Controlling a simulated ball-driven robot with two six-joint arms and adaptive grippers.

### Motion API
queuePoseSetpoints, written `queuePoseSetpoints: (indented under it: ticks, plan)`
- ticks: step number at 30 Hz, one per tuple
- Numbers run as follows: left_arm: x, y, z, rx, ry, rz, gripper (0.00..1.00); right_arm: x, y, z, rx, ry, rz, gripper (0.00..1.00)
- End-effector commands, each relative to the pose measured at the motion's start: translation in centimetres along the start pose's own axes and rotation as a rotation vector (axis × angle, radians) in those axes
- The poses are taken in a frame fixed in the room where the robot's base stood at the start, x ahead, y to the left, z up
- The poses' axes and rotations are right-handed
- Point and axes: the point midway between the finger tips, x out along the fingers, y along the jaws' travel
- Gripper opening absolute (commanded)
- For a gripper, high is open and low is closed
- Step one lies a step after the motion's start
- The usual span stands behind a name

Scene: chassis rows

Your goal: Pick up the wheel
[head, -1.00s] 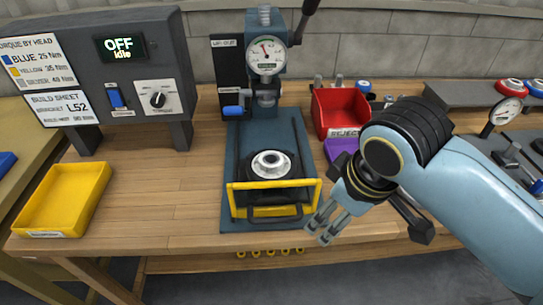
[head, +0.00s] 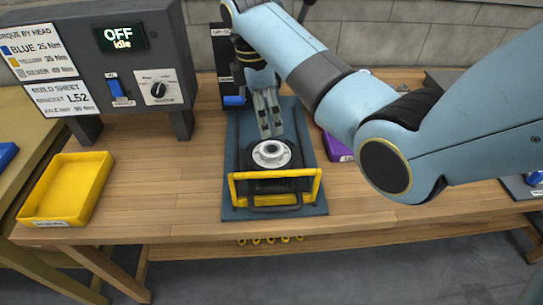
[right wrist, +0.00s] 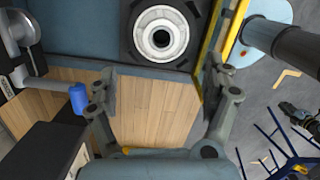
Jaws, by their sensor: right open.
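The wheel (head: 271,153) is a pale grey-white ring with a dark centre hole. It sits on a black square holder on the blue press base, behind the yellow guard frame (head: 276,174). In the right wrist view the wheel (right wrist: 160,36) is at top centre, beyond the fingertips. My right gripper (head: 270,134) points down just behind the wheel in the head view. In the wrist view the right gripper (right wrist: 155,80) has its fingers spread wide with nothing between them. I cannot see any contact with the wheel. My left gripper is not in view.
The press column is mostly hidden behind my right arm; its blue handle (right wrist: 78,97) shows in the wrist view. A yellow tray (head: 68,189) stands at left, below the control box (head: 112,65). A purple bin (head: 338,147) is right of the press base.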

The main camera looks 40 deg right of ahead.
Motion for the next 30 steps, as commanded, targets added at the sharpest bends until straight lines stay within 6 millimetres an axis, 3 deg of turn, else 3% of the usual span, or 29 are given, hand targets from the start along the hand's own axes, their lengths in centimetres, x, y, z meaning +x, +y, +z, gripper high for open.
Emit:
queuePoseSetpoints:
  ticks: [6,14,21,30]
  plan:
    - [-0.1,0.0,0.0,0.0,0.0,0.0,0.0,3.7,-0.1,0.0,-0.004,-0.001,-0.005,0.84]
    - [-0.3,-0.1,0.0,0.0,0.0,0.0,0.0,6.1,-0.2,0.1,-0.002,-0.001,-0.005,0.84]
    - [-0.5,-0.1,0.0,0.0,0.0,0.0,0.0,9.7,-0.3,0.1,-0.002,0.0,-0.004,0.84]
    - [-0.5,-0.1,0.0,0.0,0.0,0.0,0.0,10.3,-0.2,0.1,-0.002,0.0,-0.001,0.84]
